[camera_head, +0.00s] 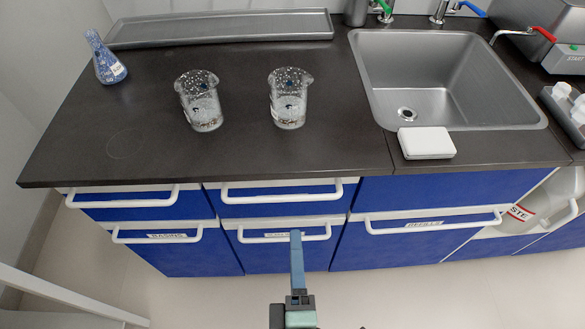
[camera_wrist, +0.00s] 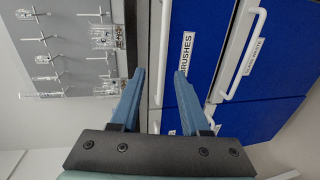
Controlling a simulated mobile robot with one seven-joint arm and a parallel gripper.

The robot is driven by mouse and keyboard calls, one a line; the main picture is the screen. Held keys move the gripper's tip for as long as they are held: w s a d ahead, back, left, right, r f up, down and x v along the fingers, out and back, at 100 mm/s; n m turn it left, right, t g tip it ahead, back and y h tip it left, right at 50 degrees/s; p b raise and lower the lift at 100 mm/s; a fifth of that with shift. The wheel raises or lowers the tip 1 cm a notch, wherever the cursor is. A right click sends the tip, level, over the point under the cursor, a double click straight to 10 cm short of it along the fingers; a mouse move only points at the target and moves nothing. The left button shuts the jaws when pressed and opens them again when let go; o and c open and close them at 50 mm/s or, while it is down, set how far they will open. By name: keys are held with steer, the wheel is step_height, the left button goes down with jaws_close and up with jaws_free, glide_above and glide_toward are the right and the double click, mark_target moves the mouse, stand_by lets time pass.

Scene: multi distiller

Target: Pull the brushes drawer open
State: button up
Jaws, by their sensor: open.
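The brushes drawer is blue with a white top strip. Its label "BRUSHES" (camera_wrist: 187,52) reads sideways in the wrist view. Its white bar handle (camera_wrist: 163,45) runs beside the label. I take it to be the upper middle drawer (camera_head: 290,209) in the head view, with its handle (camera_head: 282,196) under the counter edge; the label does not show there. The drawer looks shut. My gripper (camera_wrist: 160,73) is open and empty, and the handle lies in line between its fingertips. In the head view my gripper (camera_head: 296,235) is in front of the lower middle drawer's handle, apparently not touching the handle above.
The lower middle drawer has its own handle (camera_wrist: 240,60) and a waste label. Other handled drawers flank it, left (camera_head: 172,236) and right (camera_head: 423,226). The dark counter (camera_head: 240,150) overhangs them, holding two beakers, a flask, a tray and a sink (camera_head: 440,75). Floor in front is clear.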

mark_target(292, 196)
steer(key=w+f, duration=0.1)
steer(key=w, duration=0.3)
steer(key=w+f+b, duration=0.1)
steer(key=w, duration=0.7)
steer(key=shift+f, duration=0.4)
jaws_close()
stand_by(1.1)
